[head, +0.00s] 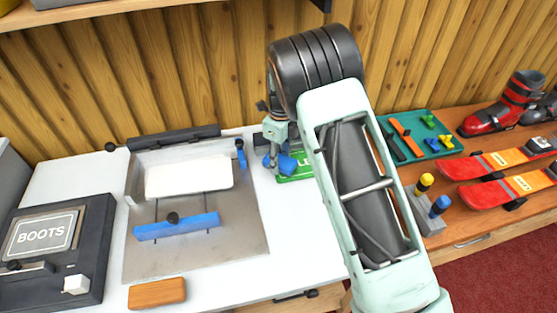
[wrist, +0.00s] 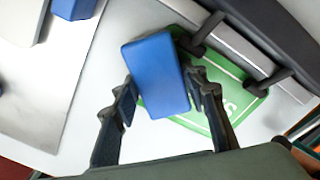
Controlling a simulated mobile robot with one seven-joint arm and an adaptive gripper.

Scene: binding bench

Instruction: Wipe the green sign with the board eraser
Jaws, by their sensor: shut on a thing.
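The board eraser, a blue block (wrist: 155,75), is between the two fingers of my gripper (wrist: 166,88), which is shut on it. In the head view the eraser (head: 287,164) shows below my gripper (head: 279,158), partly hidden by it. The green sign (wrist: 235,84) with white markings lies flat on the white bench top under and beside the eraser. In the head view the sign (head: 294,179) is partly hidden by my gripper and arm. I cannot tell whether the eraser touches the sign.
A metal plate with a blue bar (head: 178,227) and a white sheet (head: 188,178) lies left of the sign. A dark BOOTS machine (head: 50,250) and an orange-brown block (head: 157,292) are further left. A grey bar fixture (wrist: 238,62) runs along the sign's far edge. Skis (head: 505,187) lie right.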

